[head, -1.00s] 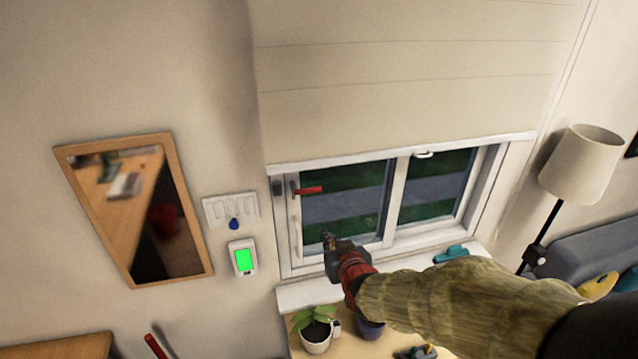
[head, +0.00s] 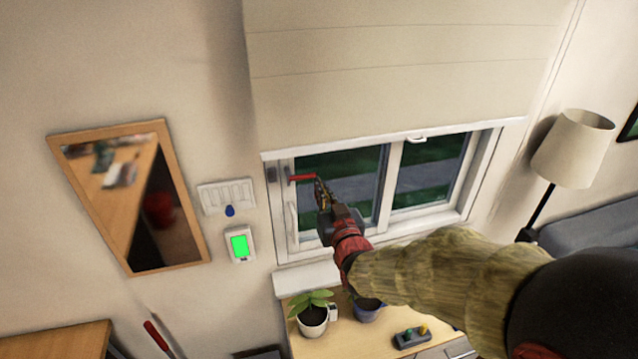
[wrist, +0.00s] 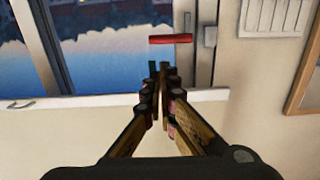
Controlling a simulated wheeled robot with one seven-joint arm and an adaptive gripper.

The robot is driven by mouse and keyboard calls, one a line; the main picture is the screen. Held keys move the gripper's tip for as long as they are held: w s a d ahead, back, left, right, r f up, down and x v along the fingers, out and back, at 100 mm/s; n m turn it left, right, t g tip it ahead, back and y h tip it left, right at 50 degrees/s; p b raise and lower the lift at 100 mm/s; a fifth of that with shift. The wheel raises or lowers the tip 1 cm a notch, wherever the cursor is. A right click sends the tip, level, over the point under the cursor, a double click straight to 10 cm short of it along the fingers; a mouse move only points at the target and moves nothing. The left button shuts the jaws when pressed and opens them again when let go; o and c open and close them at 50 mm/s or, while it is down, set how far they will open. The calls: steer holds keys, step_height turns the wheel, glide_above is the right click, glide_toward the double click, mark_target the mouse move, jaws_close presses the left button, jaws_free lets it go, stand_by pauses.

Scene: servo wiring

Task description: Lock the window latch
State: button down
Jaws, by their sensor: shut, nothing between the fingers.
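The window latch (head: 302,178) has a red bar handle. It sits at the upper left of the window frame (head: 281,232) and points sideways over the glass. In the wrist view the red handle (wrist: 170,39) lies level, just beyond my fingertips. My gripper (head: 318,180) is shut and empty, with its tips close to the handle's free end. It also shows in the wrist view (wrist: 158,68), with the tips below the handle in the picture. I cannot tell whether they touch it. A small metal piece (wrist: 210,37) sits beside the latch on the frame.
A roller blind (head: 390,70) hangs above the window. A switch panel (head: 227,195), a green-screened wall unit (head: 240,246) and a mirror (head: 181,225) are to the left. A potted plant (head: 312,318) and a blue pot (head: 367,312) stand below the window. A lamp (head: 575,150) is right.

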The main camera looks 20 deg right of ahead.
mark_target(314, 174)
steer(key=w+p, duration=0.2)
steer(key=w, duration=0.7)
steer(key=shift+f, duration=0.25)
steer(key=shift+f, duration=0.1)
steer(key=shift+s+d+f+m+b, duration=0.15)
steer(key=shift+m+b, duration=0.15)
steer(key=shift+b, duration=0.5)
steer(key=shift+d+f+m+b, duration=0.1)
steer(key=shift+f+m+b, duration=0.4)
steer(key=shift+b, duration=0.7)
step_height(314, 174, down, 8)
steer(key=a+m+y+b, duration=0.1)
steer(key=a+m+b, duration=0.1)
steer(key=m+b, duration=1.2)
steer(key=b, duration=0.7)
steer(key=shift+a+m+t, duration=0.3)
steer(key=shift+a+m, duration=0.05)
steer(key=shift+m, duration=0.05)
steer(key=shift+a+b, duration=0.1)
steer(key=shift+b, duration=0.25)
